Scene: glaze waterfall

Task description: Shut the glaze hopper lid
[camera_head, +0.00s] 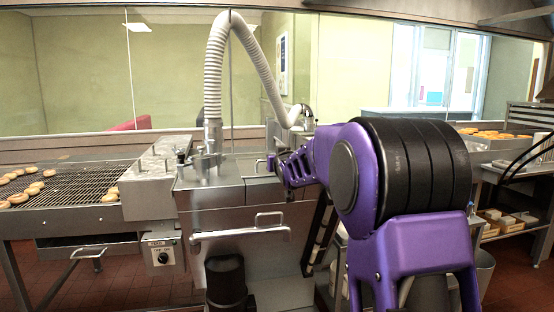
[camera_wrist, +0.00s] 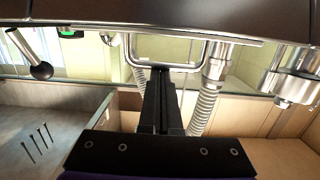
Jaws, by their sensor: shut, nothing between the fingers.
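The steel glaze machine (camera_head: 215,222) stands in the middle of the head view, with the hopper top (camera_head: 212,183) at its upper part. My gripper (camera_head: 276,168) is at the right side of this top, partly hidden by my purple arm. In the wrist view my gripper (camera_wrist: 161,74) has its dark fingers together and empty. Their tips are at the crossbar of a metal loop handle (camera_wrist: 136,58), overlapping it; contact is unclear. The handle hangs from a dark panel (camera_wrist: 150,12), which looks like the lid. The lid's exact angle cannot be told.
A ribbed white hose (camera_head: 213,80) rises from the machine top and also shows in the wrist view (camera_wrist: 205,108). A wire conveyor (camera_head: 75,184) with doughnuts lies left. A front bar handle (camera_head: 240,234) sticks out. A rack (camera_head: 530,120) stands right.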

